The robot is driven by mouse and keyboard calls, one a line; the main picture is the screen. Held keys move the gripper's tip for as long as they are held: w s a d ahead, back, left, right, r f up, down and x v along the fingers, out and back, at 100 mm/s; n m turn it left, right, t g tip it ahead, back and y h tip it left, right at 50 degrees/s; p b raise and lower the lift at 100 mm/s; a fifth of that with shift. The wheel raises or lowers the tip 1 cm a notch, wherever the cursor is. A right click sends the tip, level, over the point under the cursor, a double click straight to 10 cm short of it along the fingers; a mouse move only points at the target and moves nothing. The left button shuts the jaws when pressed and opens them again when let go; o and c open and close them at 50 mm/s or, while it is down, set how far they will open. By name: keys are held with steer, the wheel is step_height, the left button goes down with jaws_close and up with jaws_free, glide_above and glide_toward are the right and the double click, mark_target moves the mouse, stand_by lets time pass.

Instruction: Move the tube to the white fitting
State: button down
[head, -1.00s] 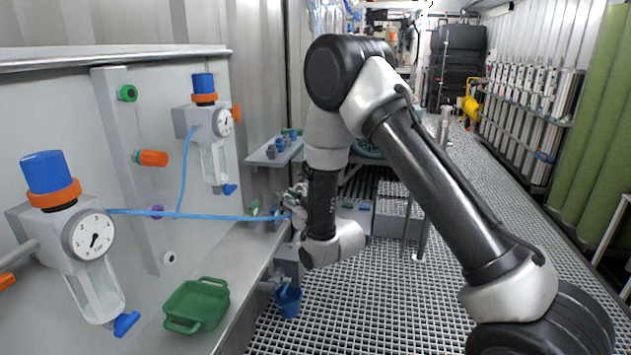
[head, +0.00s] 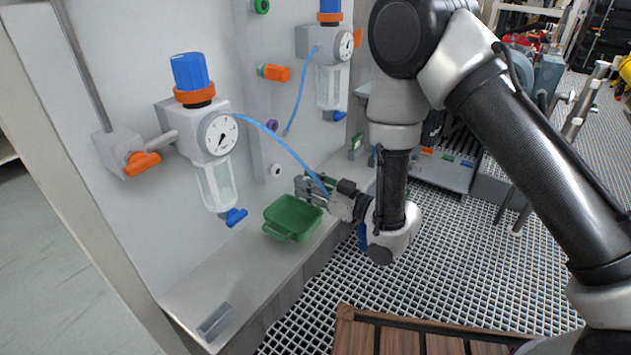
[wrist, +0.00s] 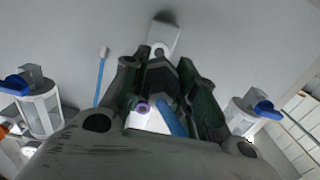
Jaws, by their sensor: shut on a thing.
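A blue tube (head: 280,142) runs from the near regulator, sagging down to my gripper (head: 308,188). My gripper is shut on it beside the wall panel, above and right of the green tray. In the wrist view the tube (wrist: 170,116) lies between the dark fingers (wrist: 165,90); its tip is hard to make out. The white fitting (head: 276,170) is a small ring low on the panel's vertical strip, left of my gripper and apart from it. In the wrist view the white fitting (wrist: 160,49) shows just beyond the fingers.
The strip also bears a purple fitting (head: 271,125), an orange one (head: 274,73) and a green one (head: 261,6). A second blue tube (head: 298,92) hangs from the far regulator. The near regulator (head: 215,135) juts out left. A green tray (head: 292,218) sits on the ledge below my gripper.

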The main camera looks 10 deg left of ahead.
mark_target(278, 171)
steer(key=shift+x, duration=2.9)
steer(key=shift+w+a, duration=0.25)
steer(key=shift+a, duration=0.15)
steer(key=c, duration=1.1)
jaws_free()
steer(key=shift+o, duration=0.2)
steer(key=v, duration=1.2)
